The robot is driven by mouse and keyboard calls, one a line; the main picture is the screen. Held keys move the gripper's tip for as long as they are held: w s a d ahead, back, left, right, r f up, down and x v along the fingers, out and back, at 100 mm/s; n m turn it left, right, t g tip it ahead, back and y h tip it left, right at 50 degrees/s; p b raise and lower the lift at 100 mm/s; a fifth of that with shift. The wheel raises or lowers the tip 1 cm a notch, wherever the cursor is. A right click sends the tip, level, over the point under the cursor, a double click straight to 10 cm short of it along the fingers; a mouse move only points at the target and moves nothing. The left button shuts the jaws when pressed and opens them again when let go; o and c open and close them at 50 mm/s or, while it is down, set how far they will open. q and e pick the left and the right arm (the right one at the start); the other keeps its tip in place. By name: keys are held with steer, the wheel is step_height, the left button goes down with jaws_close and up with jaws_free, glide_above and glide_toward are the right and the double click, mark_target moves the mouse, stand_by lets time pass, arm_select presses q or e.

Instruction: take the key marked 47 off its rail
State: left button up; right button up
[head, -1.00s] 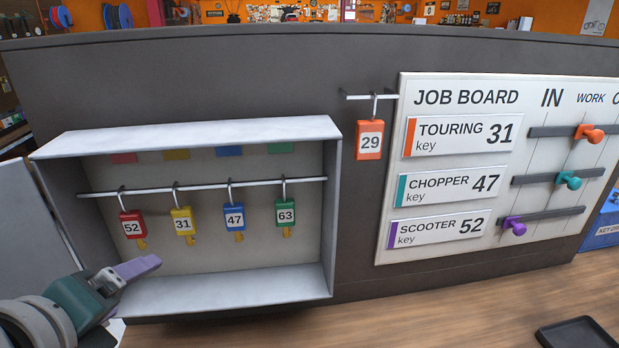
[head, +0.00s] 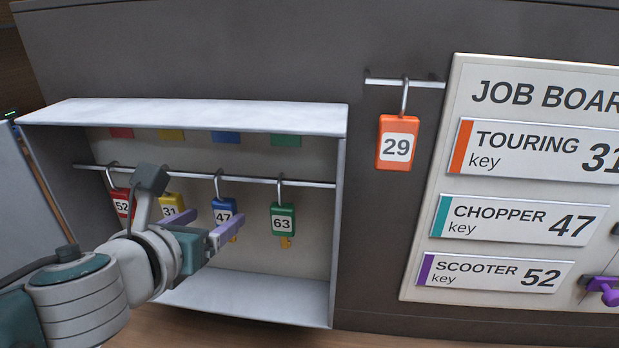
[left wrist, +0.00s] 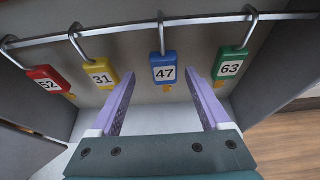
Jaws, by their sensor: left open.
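The key marked 47 is a blue tag (head: 223,212) hanging by a hook from the rail (head: 245,181) inside the open cabinet. In the left wrist view the blue 47 tag (left wrist: 164,68) hangs ahead, between the lines of my two purple fingers. My left gripper (head: 197,226) is open and empty, just in front of and below the tag; it also shows in the left wrist view (left wrist: 166,92). Its fingers appear apart from the tag. In the head view they partly overlap the 31 and 47 keys. My right gripper is not in view.
On the same rail hang a red 52 key (head: 121,203), a yellow 31 key (head: 171,205) and a green 63 key (head: 283,219). The cabinet's side wall (head: 338,220) stands right of them. An orange 29 tag (head: 397,143) hangs outside, left of the job board (head: 450,85).

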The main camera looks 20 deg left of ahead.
mark_target(223, 215)
arm_select(q)
steer(key=shift+d+x, duration=0.15)
steer(key=shift+x, duration=0.95)
steer(key=shift+d+x, duration=0.15)
steer(key=shift+x, duration=1)
steer(key=shift+w+r, duration=0.1)
steer(key=shift+c, duration=0.3)
jaws_close()
